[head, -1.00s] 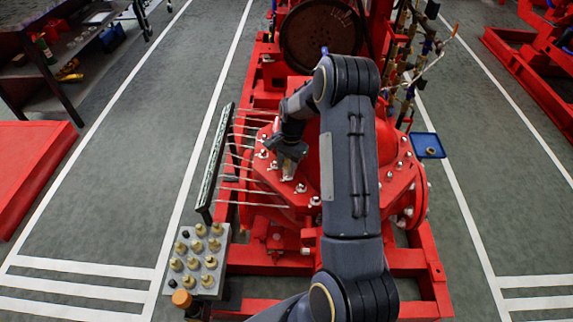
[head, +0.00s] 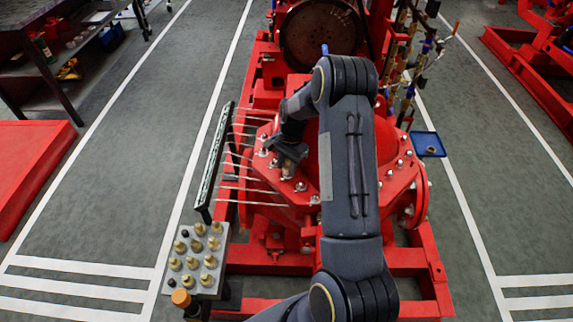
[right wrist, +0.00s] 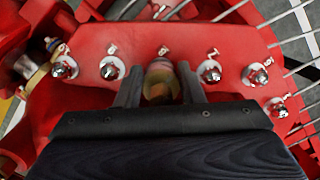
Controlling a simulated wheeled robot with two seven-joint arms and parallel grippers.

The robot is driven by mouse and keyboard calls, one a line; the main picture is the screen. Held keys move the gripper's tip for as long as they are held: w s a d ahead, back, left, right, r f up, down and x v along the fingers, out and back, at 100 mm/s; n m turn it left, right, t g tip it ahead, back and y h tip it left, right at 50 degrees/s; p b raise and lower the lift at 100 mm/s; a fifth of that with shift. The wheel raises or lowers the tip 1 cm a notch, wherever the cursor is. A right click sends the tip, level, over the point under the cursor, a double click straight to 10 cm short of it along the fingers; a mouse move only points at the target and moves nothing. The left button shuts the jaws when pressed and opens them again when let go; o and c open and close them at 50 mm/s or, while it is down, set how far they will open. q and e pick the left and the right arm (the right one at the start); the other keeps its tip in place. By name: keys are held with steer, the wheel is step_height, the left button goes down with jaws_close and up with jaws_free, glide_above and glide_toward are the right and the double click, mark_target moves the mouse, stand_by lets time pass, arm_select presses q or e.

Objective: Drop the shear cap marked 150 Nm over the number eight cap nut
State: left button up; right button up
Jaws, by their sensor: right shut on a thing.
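My right gripper (head: 288,172) is low over the red flange of the pump casing. In the right wrist view its fingers (right wrist: 160,88) stand on both sides of a brass-coloured shear cap (right wrist: 160,80) and are shut on it. The cap sits just below the mark 8 on the flange and hides the number eight cap nut. I cannot tell how far the cap is down over that nut. No torque mark is readable on it. Silver cap nuts show on its left (right wrist: 111,68) and right (right wrist: 209,70). My left gripper is not in view.
A grey tray (head: 225,240) of several brass caps stands at the lower left, by an orange-topped item (head: 181,298). A dark rail (head: 211,165) with several thin rods reaches toward the flange from the left. A blue tray (head: 428,144) lies at the right.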

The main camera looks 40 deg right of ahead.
steer(key=shift+f+b, duration=0.7)
steer(key=shift+f, duration=0.35)
steer(key=o, duration=1.1)
steer(key=shift+r, duration=0.1)
steer(key=shift+o, duration=0.2)
steer(key=shift+r, duration=0.35)
step_height(320, 180, up, 3)
steer(key=shift+f, duration=0.1)
steer(key=s+a+r, duration=0.9)
steer(key=s, duration=0.1)
steer(key=shift+s+r, duration=0.25)
steer(key=shift+s, duration=0.15)
